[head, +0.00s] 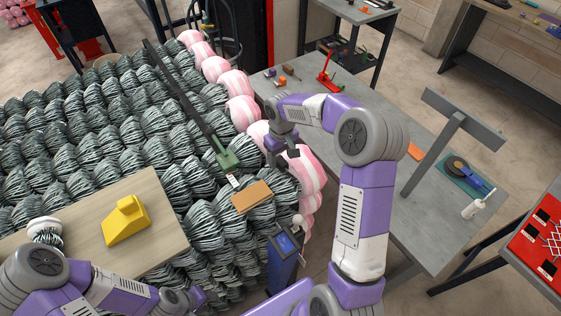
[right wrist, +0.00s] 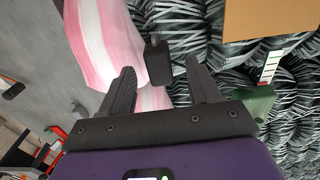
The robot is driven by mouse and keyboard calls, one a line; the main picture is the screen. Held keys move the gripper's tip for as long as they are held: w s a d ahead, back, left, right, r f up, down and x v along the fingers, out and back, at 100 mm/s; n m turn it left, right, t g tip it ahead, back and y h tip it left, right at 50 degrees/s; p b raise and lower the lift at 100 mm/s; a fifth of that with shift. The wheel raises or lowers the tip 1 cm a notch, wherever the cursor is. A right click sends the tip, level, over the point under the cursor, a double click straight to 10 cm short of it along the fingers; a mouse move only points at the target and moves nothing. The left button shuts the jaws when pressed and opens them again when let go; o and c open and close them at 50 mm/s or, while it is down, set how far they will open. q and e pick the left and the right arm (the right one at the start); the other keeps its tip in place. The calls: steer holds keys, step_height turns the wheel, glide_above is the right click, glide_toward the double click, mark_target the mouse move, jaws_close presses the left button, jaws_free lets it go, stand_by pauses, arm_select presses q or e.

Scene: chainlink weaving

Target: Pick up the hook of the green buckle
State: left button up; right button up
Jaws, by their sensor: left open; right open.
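The green buckle (head: 227,160) lies on the zebra-striped bundles at the end of a long dark strap (head: 180,95). A short white and red strip (head: 234,181) sticks out from it. In the right wrist view the buckle (right wrist: 258,103) is right of the fingers, with the strip (right wrist: 270,66) above it. My right gripper (head: 281,162) is open, right of the buckle and apart from it, near the pink-striped bundles. A small dark piece (right wrist: 157,62) shows between its fingers; I cannot tell what it belongs to. My left gripper (head: 188,299) is open at the bottom, far from the buckle.
A brown block (head: 252,197) lies just below the buckle. A wooden board (head: 75,225) with a yellow wedge (head: 126,220) is at the left. A grey table (head: 400,195) with tools stands right of my right arm. A blue-screened device (head: 285,246) stands below the bundles.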

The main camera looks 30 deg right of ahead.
steer(key=shift+w+f, duration=0.1)
steer(key=shift+f, duration=1.3)
steer(key=c, duration=1)
steer(key=shift+c, duration=0.2)
steer(key=shift+r, duration=0.15)
